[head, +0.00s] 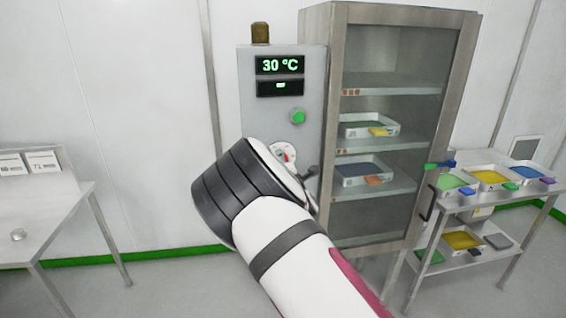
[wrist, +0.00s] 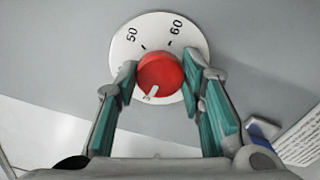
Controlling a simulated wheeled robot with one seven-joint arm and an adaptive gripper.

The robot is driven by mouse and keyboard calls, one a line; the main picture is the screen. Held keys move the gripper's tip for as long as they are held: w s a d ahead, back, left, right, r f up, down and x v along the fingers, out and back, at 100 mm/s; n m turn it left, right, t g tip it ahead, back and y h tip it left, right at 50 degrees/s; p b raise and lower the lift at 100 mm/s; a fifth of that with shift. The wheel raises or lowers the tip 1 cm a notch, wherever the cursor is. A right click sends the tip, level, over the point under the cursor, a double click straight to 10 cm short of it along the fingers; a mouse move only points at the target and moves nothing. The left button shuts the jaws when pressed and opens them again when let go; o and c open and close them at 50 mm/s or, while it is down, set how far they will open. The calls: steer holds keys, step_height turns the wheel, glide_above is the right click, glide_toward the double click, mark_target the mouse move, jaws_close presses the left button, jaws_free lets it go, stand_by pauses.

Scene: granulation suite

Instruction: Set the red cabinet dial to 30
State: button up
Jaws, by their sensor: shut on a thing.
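The red dial (wrist: 160,76) sits on a white round scale plate (wrist: 142,32) in the wrist view. A pale pointer on the dial points toward the lower left in that view. My gripper (wrist: 161,82) is shut on the red dial, one finger on each side. In the head view the dial (head: 286,157) is mostly hidden behind my arm.
A green button (head: 298,117) is above the dial on the grey control panel (head: 254,115). The glass-door cabinet (head: 395,120) with trays stands to its right. A trolley (head: 452,203) with coloured trays stands at far right, and a steel table (head: 60,220) at left.

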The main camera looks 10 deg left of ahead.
steer(key=shift+f+n, duration=0.1)
steer(key=shift+n, duration=0.5)
steer(key=o, duration=1.1)
steer(key=shift+o, duration=0.2)
steer(key=v, duration=1.2)
